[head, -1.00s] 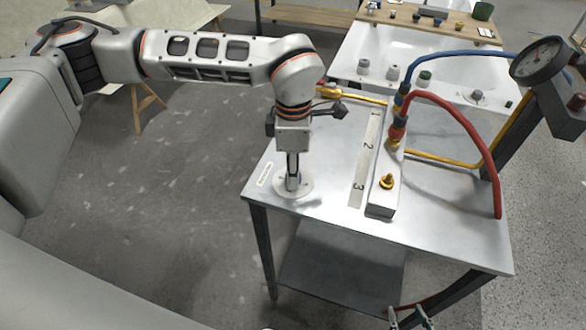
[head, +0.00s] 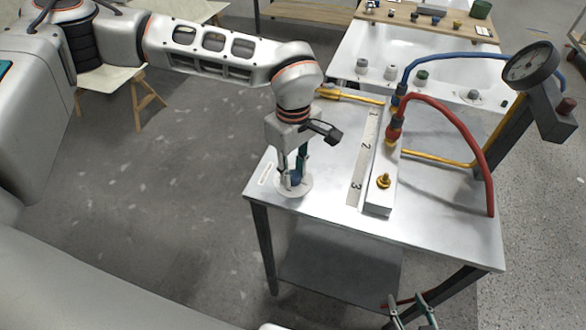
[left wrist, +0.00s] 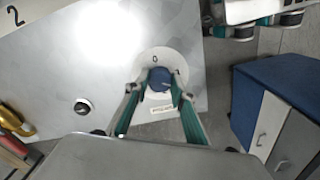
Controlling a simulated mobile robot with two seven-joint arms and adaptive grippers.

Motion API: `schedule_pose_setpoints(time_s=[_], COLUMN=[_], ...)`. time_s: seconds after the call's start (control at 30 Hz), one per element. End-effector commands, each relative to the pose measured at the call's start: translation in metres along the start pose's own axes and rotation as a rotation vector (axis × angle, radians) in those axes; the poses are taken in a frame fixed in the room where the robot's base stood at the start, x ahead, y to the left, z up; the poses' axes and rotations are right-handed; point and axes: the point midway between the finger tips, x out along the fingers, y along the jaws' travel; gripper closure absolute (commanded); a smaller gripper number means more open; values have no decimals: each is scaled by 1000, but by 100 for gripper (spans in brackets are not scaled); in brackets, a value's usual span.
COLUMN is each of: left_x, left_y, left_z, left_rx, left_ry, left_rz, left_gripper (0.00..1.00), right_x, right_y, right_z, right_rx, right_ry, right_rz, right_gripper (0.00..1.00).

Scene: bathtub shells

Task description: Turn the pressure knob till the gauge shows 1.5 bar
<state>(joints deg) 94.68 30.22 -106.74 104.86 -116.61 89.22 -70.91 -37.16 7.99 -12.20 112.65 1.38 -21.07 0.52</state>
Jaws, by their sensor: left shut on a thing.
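The pressure knob (left wrist: 159,78) is blue and round, on a pale round dial plate (head: 306,187) with a few marks, at the left front of the metal table. My left gripper (head: 293,181) points down over it and is shut on it; in the left wrist view its fingers (left wrist: 157,90) sit on both sides of the knob. The gauge (head: 531,66) is a round dial on a post at the right; its needle is too small to read. My right gripper (head: 413,313) is at the bottom edge, open and empty, below the table's front edge.
A metal block (head: 381,196) with a brass fitting stands on the table beside a strip numbered 1 to 3 (head: 364,150). A red hose (head: 470,133) and a blue hose (head: 440,58) arch over the right side. White tub shells (head: 375,45) stand behind.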

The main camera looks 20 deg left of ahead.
Motion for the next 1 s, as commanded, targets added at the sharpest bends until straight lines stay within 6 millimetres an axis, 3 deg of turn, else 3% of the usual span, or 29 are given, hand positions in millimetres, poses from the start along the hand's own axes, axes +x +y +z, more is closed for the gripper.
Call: schedule_pose_setpoints(time_s=[0.67,0.7,0.73,1.0], left_x=[0,0,0,0], left_y=[0,0,0,0], left_z=[0,0,0,0], left_rx=[57,57,56,56], left_ry=[0,0,0,0], left_rz=[1,1,1,1], left_gripper=[97,66,59,59], right_x=[0,0,0,-1], right_y=[0,0,0,0], right_z=[3,3,3,0], right_rx=[0,0,0,-1], right_ry=[-7,-7,-7,-2], right_rz=[-1,0,0,0], right_gripper=[60,60,60,60])
